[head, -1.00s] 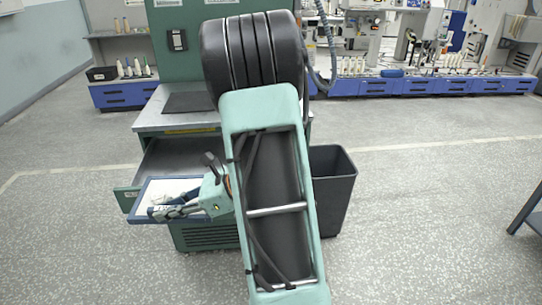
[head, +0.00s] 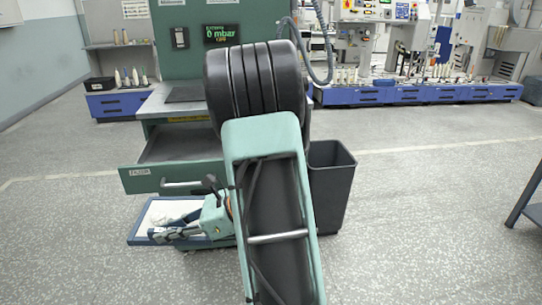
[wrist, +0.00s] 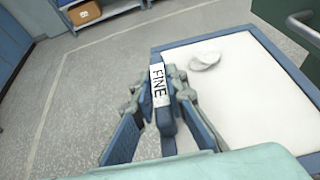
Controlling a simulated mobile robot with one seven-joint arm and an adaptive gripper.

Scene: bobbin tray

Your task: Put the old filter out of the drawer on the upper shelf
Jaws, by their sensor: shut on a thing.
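The old filter is a flat white panel in a blue frame (head: 135,232), with a pale clump lying on it. It is held roughly level, outside and in front of the open green drawer (head: 150,180). My gripper (head: 165,234) is shut on the filter's near edge. The drawer's floor shows as bare metal. I cannot tell which surface is the upper shelf.
A dark bin (head: 335,185) stands right of the green cabinet (head: 175,60). The cabinet's display (head: 221,33) reads 0 mbar. A dark-legged stand (head: 530,210) is at the right edge. Open floor (head: 430,220) lies between bin and stand.

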